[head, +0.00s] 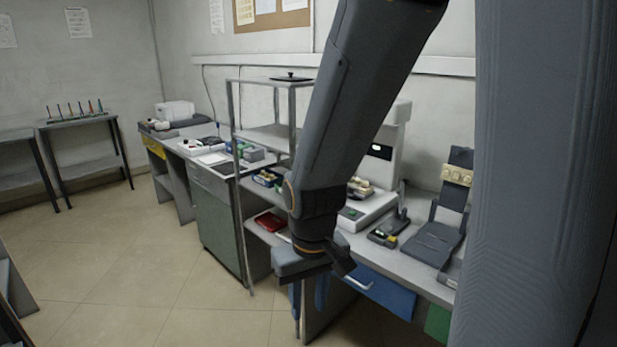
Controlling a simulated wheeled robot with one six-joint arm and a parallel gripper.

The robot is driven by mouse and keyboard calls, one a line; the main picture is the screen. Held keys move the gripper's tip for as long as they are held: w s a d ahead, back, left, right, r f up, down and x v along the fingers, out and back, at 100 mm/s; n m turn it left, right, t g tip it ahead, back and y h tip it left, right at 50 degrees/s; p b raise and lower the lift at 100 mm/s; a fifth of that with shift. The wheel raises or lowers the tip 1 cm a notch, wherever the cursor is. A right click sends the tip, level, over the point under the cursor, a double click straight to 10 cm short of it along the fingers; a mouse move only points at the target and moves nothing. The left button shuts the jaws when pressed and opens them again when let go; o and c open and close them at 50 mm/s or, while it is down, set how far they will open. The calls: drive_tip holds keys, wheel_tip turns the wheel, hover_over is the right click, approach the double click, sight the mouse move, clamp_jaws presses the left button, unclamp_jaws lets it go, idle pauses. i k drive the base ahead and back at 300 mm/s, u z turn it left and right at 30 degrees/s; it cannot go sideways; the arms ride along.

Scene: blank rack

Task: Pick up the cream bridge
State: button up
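A row of cream, tooth-like pieces (458,175) sits on a dark upright stand (460,158) at the right of the bench. Another cream piece (360,187) lies by the white machine, partly behind my arm. I cannot tell for sure which of these is the cream bridge. My gripper (309,315) hangs low in front of the bench, left of and below both. Its two fingers point down with a gap between them, and nothing shows in the gap. My arm hides part of the bench behind it.
The bench (420,273) carries a white machine (397,145) and a small dark device (383,238). A grey open shelf frame (232,130) stands left of my arm, with a red tray (270,221) low down. The tiled floor (130,260) at left is clear.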

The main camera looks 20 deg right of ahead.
sight(357, 180)
drive_tip(key=u, duration=0.2)
drive_tip(key=i, duration=1.6)
drive_tip(key=z, duration=1.15)
drive_tip(key=i, duration=0.45)
drive_tip(key=z, duration=0.55)
